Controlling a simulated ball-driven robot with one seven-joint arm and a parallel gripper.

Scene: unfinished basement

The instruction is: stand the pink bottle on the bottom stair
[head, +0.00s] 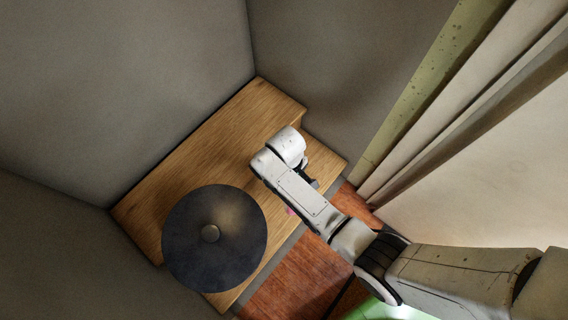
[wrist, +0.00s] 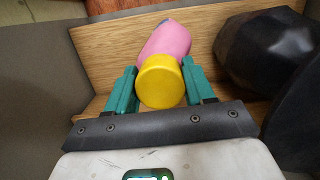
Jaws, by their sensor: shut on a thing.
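The pink bottle (wrist: 168,40) has a yellow cap (wrist: 160,85) that faces the wrist camera. My gripper (wrist: 158,70) is shut on it, with one green finger on each side near the cap. In the head view only a small pink bit of the bottle (head: 290,211) shows beside my arm; my arm hides the rest. The bottom stair (head: 322,156) is a wooden tread below a higher wooden step (head: 220,135). The bottle is over the wooden stairs. I cannot tell whether its base touches the wood.
A large dark round object (head: 185,235) with a central knob covers the left part of the stairs. Dark shapes also show at the right of the wrist view (wrist: 262,48). Grey walls close in the stairs at the back and side. Reddish wooden floor (head: 290,278) lies in front.

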